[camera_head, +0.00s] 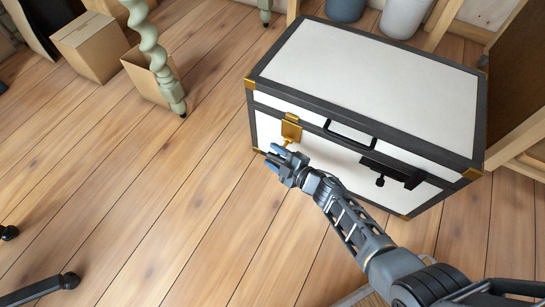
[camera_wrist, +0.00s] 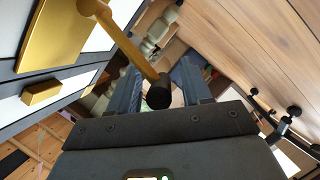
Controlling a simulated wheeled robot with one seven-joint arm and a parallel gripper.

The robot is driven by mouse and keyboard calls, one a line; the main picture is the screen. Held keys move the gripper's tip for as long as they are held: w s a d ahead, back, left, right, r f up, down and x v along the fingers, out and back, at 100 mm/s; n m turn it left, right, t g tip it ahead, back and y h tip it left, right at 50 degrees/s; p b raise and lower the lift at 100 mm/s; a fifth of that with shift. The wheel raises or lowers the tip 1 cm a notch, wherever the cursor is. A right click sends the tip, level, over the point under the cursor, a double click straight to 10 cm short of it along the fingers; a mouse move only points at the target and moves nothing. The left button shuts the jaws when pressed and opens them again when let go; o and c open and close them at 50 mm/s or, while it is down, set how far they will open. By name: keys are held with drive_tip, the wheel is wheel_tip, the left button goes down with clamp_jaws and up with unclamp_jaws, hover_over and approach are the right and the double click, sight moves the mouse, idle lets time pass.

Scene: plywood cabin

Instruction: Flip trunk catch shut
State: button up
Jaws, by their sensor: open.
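The white trunk (camera_head: 385,75) with dark edging and brass corners stands with its lid down. A brass catch (camera_head: 291,130) is on the left of its front. In the wrist view the catch's brass arm (camera_wrist: 128,48) sticks out from the trunk front and ends in a dark knob (camera_wrist: 160,95). My gripper (camera_head: 279,158) is just in front of and below this catch. Its fingers (camera_wrist: 158,83) are open, with the knob between them in the picture; I cannot tell whether they touch it. A small brass block (camera_wrist: 41,93) is on the trunk front.
A black catch (camera_head: 390,172) sits on the right of the trunk front, and a black handle (camera_head: 349,134) is between the catches. Cardboard boxes (camera_head: 90,47) and a twisted green leg (camera_head: 152,50) stand at upper left. Wooden furniture flanks the trunk's right. The floor at left is mostly clear.

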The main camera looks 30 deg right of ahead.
drive_tip(key=shift+w+a+f, duration=0.15)
drive_tip(key=shift+w+a, duration=0.05)
drive_tip(key=shift+w, duration=0.35)
clamp_jaws()
drive_tip(key=shift+s, duration=0.1)
